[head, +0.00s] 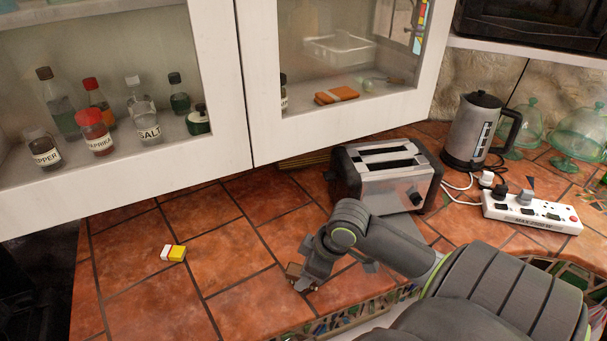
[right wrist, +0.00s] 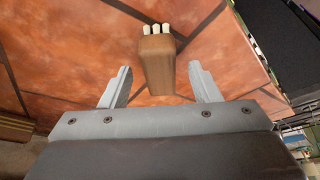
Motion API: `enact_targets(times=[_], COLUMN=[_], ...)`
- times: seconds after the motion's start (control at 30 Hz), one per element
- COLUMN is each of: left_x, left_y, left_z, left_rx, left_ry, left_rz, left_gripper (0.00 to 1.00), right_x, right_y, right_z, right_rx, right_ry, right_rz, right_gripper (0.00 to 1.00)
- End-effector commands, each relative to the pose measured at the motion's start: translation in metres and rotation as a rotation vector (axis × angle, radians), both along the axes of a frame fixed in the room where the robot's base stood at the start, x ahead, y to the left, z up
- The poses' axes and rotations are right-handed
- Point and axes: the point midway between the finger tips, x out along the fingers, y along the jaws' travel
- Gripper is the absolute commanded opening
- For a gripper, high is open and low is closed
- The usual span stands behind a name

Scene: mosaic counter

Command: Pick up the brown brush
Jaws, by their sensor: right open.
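The brown brush (right wrist: 158,66) is in the right wrist view, a brown block with pale bristle tufts at its far end. It lies between the spread fingers of my right gripper (right wrist: 160,80), with a gap on each side, and its near end is close to the palm. In the head view my right gripper (head: 305,283) is low over the tiled counter, and a small brown part of the brush (head: 293,269) shows beside it; the arm hides the rest. My left gripper is not in view.
A toaster (head: 386,172) stands behind my right arm, with a kettle (head: 478,130) and power strip (head: 531,212) to the right. A small yellow and white block (head: 173,253) lies on the left. White cabinets (head: 205,85) hang above. The counter between block and gripper is clear.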

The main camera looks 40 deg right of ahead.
Motion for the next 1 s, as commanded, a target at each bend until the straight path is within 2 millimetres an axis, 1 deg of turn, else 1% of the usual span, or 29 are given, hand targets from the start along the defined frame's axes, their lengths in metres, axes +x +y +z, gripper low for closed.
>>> enact_targets(times=[0.03,0.1,0.2,0.47,0.5,0.8,0.9,1.0], left_x=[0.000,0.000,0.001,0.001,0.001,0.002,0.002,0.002], left_y=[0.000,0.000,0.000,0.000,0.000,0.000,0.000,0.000], left_z=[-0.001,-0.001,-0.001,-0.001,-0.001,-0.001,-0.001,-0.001], left_rx=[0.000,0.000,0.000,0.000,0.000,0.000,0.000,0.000], left_ry=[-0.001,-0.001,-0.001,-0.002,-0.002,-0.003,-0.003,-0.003], left_rz=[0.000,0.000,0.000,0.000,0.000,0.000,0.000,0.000], left_gripper=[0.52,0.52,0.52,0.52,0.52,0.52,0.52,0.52], right_x=[0.002,0.005,0.007,0.007,0.007,0.007,0.007,0.007], right_y=[0.002,0.003,0.004,0.004,0.004,0.004,0.004,0.004], right_z=[-0.006,-0.012,-0.017,-0.019,-0.019,-0.019,-0.019,-0.019], right_rx=[0.004,0.004,0.002,-0.001,-0.001,-0.001,-0.001,-0.001], right_ry=[0.000,0.000,0.000,-0.002,-0.002,-0.001,-0.001,-0.001], right_rz=[-0.003,-0.002,-0.001,0.001,0.001,0.001,0.001,0.001], right_gripper=[0.56,0.56,0.56,0.56,0.55,0.16,0.04,0.04])
